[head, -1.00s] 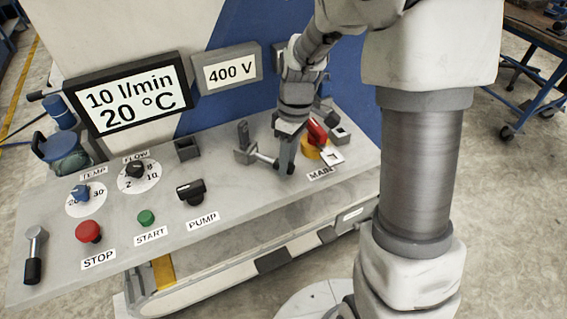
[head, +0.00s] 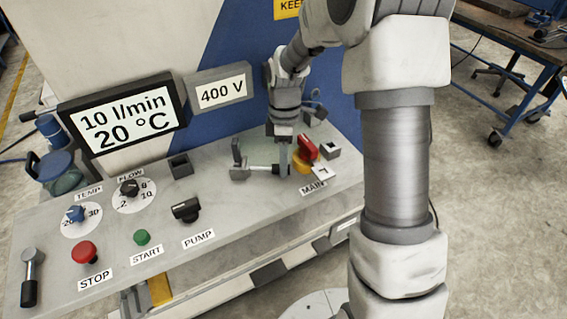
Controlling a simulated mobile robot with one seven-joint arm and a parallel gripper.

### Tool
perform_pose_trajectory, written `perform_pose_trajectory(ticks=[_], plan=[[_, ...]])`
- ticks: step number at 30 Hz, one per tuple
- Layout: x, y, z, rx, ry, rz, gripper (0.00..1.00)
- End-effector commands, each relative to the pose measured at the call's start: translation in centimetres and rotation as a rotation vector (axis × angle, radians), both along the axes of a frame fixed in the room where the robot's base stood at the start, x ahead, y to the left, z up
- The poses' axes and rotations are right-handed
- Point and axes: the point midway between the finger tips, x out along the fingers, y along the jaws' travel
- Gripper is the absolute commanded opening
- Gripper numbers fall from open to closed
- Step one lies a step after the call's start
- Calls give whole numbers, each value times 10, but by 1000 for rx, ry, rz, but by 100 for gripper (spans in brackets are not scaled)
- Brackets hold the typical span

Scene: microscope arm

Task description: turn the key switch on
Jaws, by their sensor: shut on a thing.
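My gripper (head: 283,170) points down at the right part of the grey panel, just left of the red-and-yellow switch (head: 304,155) above the MAIN label. It is shut on the end of a thin metal rod (head: 263,168). The rod reaches left to a small grey fixture (head: 239,173) with an upright plate. My fingers hide the rod's far end. No label reads as a key switch, so I cannot tell for sure which control it is. A black switch (head: 185,209) stands above the PUMP label.
A red STOP button (head: 84,251), a green START button (head: 142,237), a blue TEMP knob (head: 76,214) and a black FLOW knob (head: 129,187) are on the left panel. Two displays (head: 123,116) (head: 222,92) stand behind. A grey block (head: 328,150) is right of MAIN.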

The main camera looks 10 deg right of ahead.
Motion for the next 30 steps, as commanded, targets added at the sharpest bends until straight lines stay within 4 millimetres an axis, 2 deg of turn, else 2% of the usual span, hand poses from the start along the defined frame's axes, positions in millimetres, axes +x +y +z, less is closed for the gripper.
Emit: perform_pose_trajectory(ticks=[19,20,24,25,30], plan=[[5,0,1,0,-7,31,0],[5,0,1,0,-7,31,35],[5,0,1,1,-5,30,60],[5,0,1,-1,-5,29,63],[4,0,0,0,-2,28,63]])
